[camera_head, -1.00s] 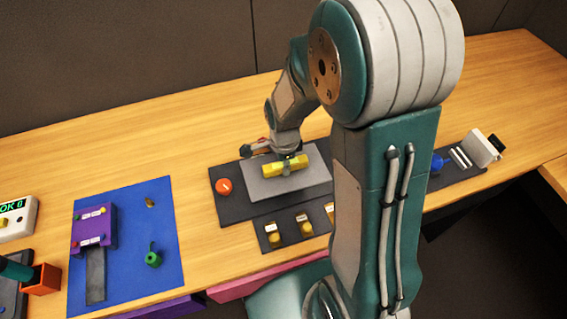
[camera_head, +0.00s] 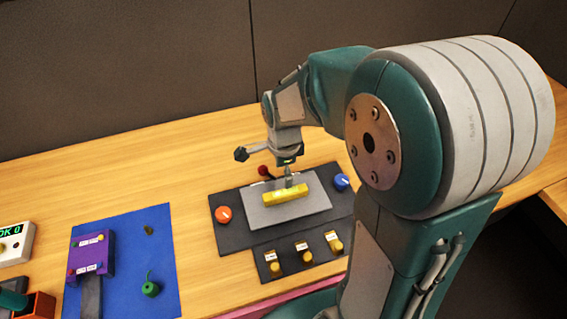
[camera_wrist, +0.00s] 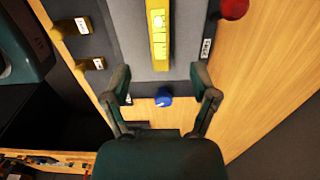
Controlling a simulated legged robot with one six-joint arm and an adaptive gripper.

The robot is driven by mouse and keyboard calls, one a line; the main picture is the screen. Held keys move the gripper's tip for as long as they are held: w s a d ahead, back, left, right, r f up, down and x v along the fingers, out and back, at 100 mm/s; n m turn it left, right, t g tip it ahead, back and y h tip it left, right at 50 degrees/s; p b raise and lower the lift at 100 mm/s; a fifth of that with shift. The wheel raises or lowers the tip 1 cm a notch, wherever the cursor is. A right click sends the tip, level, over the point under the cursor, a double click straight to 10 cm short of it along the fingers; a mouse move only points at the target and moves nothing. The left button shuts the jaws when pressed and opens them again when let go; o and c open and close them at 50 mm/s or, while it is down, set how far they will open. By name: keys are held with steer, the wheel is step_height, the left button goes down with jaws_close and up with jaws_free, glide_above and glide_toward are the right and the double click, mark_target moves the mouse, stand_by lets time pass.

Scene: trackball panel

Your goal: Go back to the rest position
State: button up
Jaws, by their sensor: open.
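My gripper (camera_head: 289,180) is above the dark trackball panel (camera_head: 235,236), pointing down. In the wrist view its two fingers are spread with nothing between them, and the gripper (camera_wrist: 160,82) is open. A yellow bar (camera_head: 286,195) with pale vial-like marks lies on the panel's grey plate (camera_head: 318,202). The bar (camera_wrist: 159,45) also shows in the wrist view, beyond the fingertips and apart from them. My arm covers part of the bench at the right.
An orange knob (camera_head: 223,214), a blue knob (camera_head: 342,182) and a red knob (camera_head: 263,171) surround the plate. Labelled yellow knobs (camera_head: 304,251) line the front. A blue mat (camera_head: 128,226) with a purple box (camera_head: 91,253) lies left. Bare wood is behind the panel.

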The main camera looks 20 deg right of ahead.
steer(key=shift+r, duration=1.65)
steer(key=s+r+n+t, duration=0.5)
steer(key=s+r+n, duration=0.6)
steer(key=n, duration=0.7)
steer(key=s, duration=0.3)
steer(key=shift+d+r+t, duration=0.15)
steer(key=shift+r+t, duration=0.05)
steer(key=shift+t, duration=0.1)
steer(key=shift+s, duration=0.1)
